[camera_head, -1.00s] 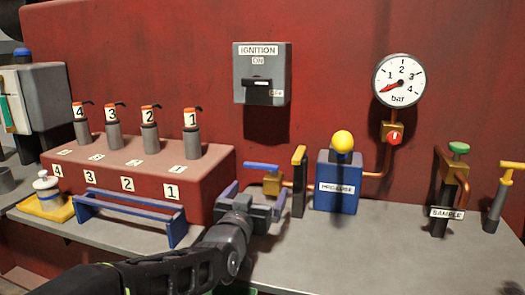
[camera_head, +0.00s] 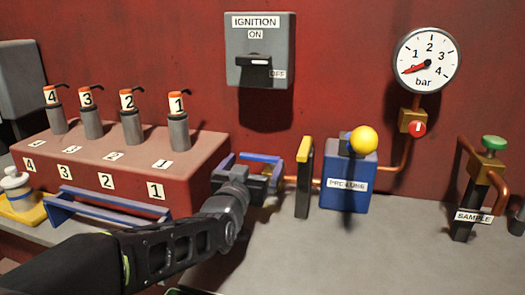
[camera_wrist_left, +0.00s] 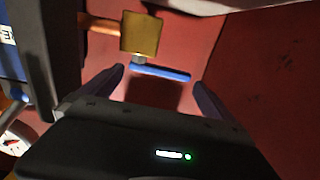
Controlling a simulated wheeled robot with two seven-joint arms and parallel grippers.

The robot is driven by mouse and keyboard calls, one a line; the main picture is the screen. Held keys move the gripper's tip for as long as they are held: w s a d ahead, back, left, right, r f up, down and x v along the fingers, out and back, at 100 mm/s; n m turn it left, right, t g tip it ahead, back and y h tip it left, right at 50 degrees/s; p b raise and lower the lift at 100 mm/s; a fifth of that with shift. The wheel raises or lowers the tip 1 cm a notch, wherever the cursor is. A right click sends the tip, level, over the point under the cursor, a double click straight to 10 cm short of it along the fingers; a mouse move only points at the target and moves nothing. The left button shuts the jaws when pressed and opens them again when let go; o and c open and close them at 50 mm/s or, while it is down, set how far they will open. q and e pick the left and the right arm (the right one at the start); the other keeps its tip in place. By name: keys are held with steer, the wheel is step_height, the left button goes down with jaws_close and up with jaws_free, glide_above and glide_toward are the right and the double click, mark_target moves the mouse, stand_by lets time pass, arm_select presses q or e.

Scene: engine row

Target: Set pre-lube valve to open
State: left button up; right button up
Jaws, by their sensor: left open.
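The valve's blue lever (camera_head: 260,157) lies roughly level behind my left gripper, left of the blue box labelled PRE-LUBE (camera_head: 346,186). In the left wrist view the blue lever (camera_wrist_left: 160,73) extends to the side from under the brass valve body (camera_wrist_left: 140,33). A copper pipe (camera_wrist_left: 100,24) joins the brass body. My left gripper (camera_head: 251,168) is at the lever. In the wrist view its open fingers (camera_wrist_left: 160,94) stand on either side of the lever's span, with nothing gripped. Contact with the lever cannot be told. My right gripper is not in view.
A black post with a yellow top (camera_head: 304,178) stands just right of the gripper. The red numbered block (camera_head: 90,155) and blue rail (camera_head: 110,202) are to the left. A gauge (camera_head: 426,60) is at upper right. The bench front (camera_head: 370,250) is clear.

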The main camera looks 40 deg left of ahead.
arm_select(q)
steer(key=x, duration=0.7)
steer(key=shift+w+a, duration=0.15)
steer(key=shift+w, duration=0.2)
steer(key=shift+c, duration=0.4)
steer(key=c, duration=1.6)
steer(key=shift+c, duration=0.2)
